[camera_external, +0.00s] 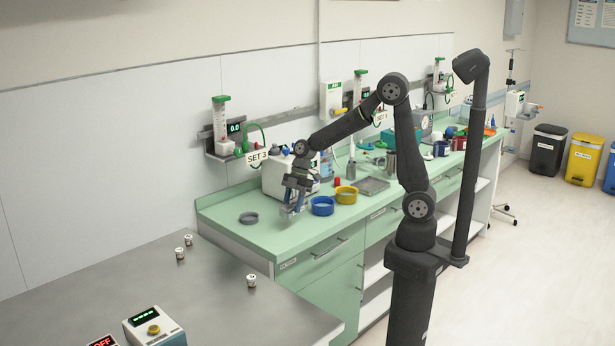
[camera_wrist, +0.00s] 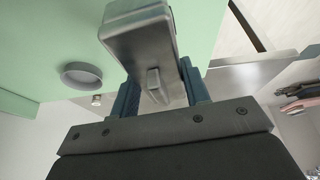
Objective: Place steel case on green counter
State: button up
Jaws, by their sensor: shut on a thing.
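The steel case (camera_wrist: 148,60) is a grey metal box with a small latch, seen close up in the wrist view. My gripper (camera_wrist: 160,95) is shut on it, with one blue finger on each side. In the external view my gripper (camera_external: 293,205) is over the near-left part of the green counter (camera_external: 290,238), and the case (camera_external: 288,211) shows small between the fingers. The green counter also fills the wrist view's upper left (camera_wrist: 50,40). I cannot tell whether the case touches the counter top.
A grey round dish (camera_external: 248,218) lies left of my gripper. A blue bowl (camera_external: 322,206) and a yellow bowl (camera_external: 346,195) stand close on its right, with a metal tray (camera_external: 373,186) beyond. A white box-shaped device (camera_external: 275,180) stands behind. The counter's front left is clear.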

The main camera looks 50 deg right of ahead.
aim_at(289, 205)
jog(key=a+f, duration=0.2)
jog(key=a, duration=0.1)
jog(key=shift+s, duration=0.15)
jog(key=shift+f, duration=1.95)
jog(key=o, duration=1)
jog(key=shift+f, duration=0.15)
jog(key=shift+o, duration=0.2)
jog(key=v, duration=1.2)
jog(key=shift+a, duration=0.1)
